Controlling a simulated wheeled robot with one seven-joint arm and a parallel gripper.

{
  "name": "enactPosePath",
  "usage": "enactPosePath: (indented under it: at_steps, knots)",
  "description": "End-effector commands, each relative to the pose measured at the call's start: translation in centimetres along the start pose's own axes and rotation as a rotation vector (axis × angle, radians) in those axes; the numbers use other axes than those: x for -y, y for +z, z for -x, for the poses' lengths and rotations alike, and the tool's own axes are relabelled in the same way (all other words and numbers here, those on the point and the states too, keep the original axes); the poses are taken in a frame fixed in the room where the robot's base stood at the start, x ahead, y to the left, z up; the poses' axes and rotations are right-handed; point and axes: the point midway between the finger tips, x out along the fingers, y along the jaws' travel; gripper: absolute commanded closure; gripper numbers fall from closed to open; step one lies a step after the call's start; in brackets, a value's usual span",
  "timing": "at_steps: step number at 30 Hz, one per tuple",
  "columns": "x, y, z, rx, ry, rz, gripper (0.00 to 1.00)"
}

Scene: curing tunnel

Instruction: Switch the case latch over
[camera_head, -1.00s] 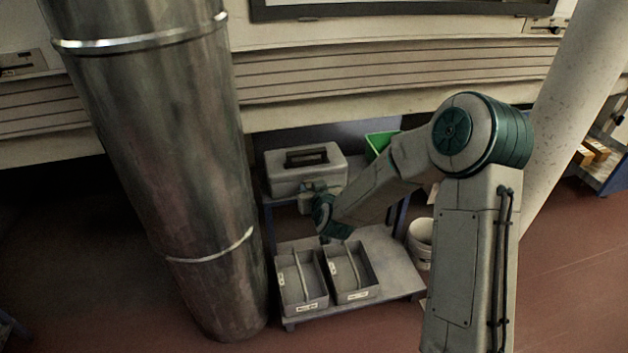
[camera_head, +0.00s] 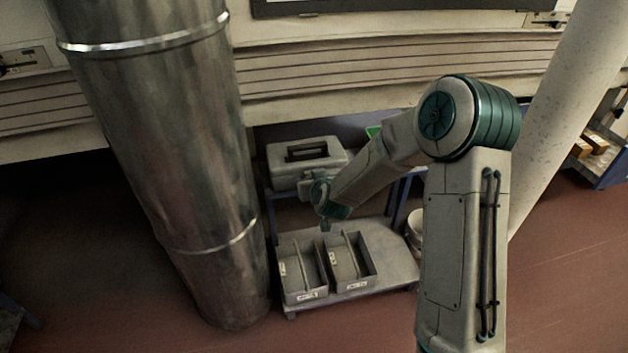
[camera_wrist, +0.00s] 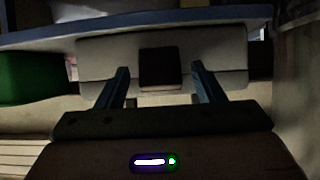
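The grey case (camera_head: 280,178) with a dark handle on top stands on the upper shelf of a blue-framed cart in the head view. The wrist view shows the pale front of the case (camera_wrist: 105,58) with the dark square latch (camera_wrist: 158,68) at its middle. My gripper (camera_wrist: 163,76) is open, its two fingers apart on either side of the latch in the picture. I cannot tell whether they touch the case. In the head view my gripper (camera_head: 308,187) is at the front of the case, and my wrist partly hides that side. Which way the latch is set is unclear.
Two open grey trays (camera_head: 302,273) (camera_head: 348,262) sit on the cart's lower shelf (camera_head: 392,262). A green bin (camera_head: 374,131) is right of the case, also in the wrist view (camera_wrist: 28,76). A thick metal duct (camera_head: 165,150) stands close left. A white bucket (camera_head: 414,232) stands right.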

Motion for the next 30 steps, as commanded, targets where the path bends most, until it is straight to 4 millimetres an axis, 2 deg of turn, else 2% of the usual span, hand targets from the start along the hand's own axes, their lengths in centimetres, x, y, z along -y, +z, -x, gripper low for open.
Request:
enactPosePath:
  at_steps: [6,10,14,24,30]
  knots:
    - [0.0,0.0,0.1,0.0,0.0,0.0,0.38]
    - [0.0,-0.2,1.2,0.0,0.0,0.0,0.38]
    - [-0.1,-0.3,3.6,-0.001,0.001,0.002,0.38]
    - [-0.1,-0.2,10.9,-0.001,0.001,0.003,0.38]
    - [-0.1,-0.1,13.2,-0.001,0.001,0.001,0.38]
